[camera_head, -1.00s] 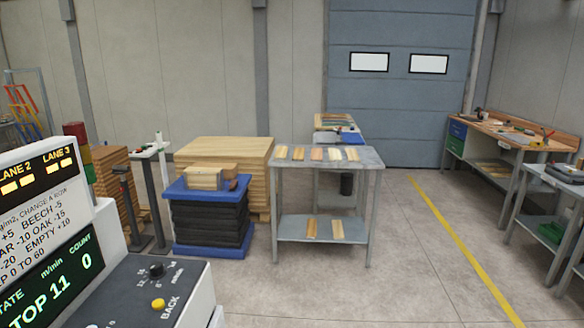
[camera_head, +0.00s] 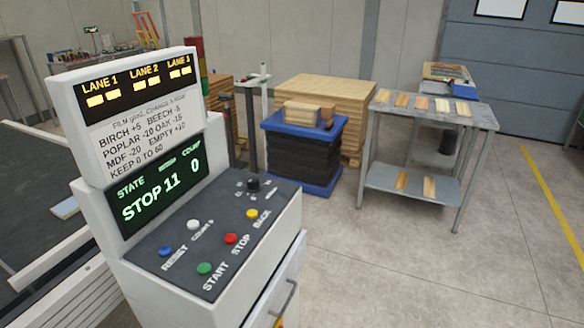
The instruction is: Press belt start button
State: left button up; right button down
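The control console (camera_head: 275,230) stands left of centre in the head view. Its sloped dark panel carries a green START button (camera_head: 204,268) near the front edge, with a red STOP button (camera_head: 230,239), a yellow BACK button (camera_head: 252,213), a blue RESET button (camera_head: 166,250), a white button (camera_head: 193,224) and a black knob (camera_head: 253,184) around it. The green-lit display (camera_head: 150,200) reads STOP, 11 and count 0. Neither of my grippers is in view.
A sign (camera_head: 145,100) with three lane lamps tops the console. The belt machine (camera_head: 40,190) lies to the left. Behind are a blue-based dark stack (camera_head: 300,150), a pile of boards (camera_head: 345,95) and a metal table (camera_head: 470,112) with wood strips. The floor at right is clear.

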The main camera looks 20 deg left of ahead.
aim_at(203, 269)
jog(key=u, duration=1.25)
